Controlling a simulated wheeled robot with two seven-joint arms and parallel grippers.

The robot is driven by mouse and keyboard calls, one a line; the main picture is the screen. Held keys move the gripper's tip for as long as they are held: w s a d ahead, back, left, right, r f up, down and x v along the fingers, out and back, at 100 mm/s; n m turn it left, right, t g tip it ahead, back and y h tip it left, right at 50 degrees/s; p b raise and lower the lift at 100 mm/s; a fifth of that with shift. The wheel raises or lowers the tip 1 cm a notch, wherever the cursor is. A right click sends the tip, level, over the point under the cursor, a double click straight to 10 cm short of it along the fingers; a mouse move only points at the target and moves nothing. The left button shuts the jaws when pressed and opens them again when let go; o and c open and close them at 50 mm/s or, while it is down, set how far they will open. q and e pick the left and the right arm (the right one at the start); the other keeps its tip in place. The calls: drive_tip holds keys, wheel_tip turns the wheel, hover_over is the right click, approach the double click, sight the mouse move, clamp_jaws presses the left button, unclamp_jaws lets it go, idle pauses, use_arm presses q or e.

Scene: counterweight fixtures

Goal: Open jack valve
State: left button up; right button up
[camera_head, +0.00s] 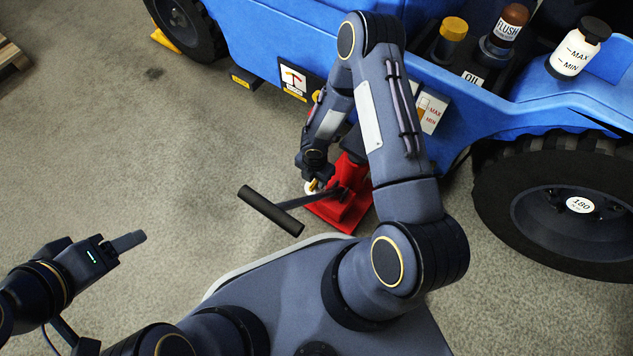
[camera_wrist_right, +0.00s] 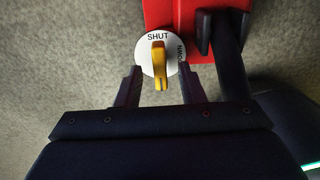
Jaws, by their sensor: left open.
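The red jack (camera_head: 345,213) stands on the floor beside the blue vehicle; its red body (camera_wrist_right: 185,15) fills the top of the right wrist view. Its valve has a white dial (camera_wrist_right: 147,60) lettered SHUT and DOWN, and a yellow lever (camera_wrist_right: 160,66) pointing toward SHUT. My right gripper (camera_wrist_right: 160,88) is open, its fingers on either side of the lever with gaps showing; in the head view the right gripper (camera_head: 314,184) is partly hidden by its own arm. My left gripper (camera_head: 128,242) is open and empty over bare floor at the lower left.
The jack's black pump handle (camera_head: 270,211) sticks out to the left of the jack, close to my right gripper. The blue vehicle (camera_head: 265,45) and its wheel (camera_head: 520,215) bound the back and right. Bottles (camera_head: 578,50) stand on the vehicle.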

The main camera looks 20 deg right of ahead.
drive_tip(key=shift+f, duration=0.75)
clamp_jaws()
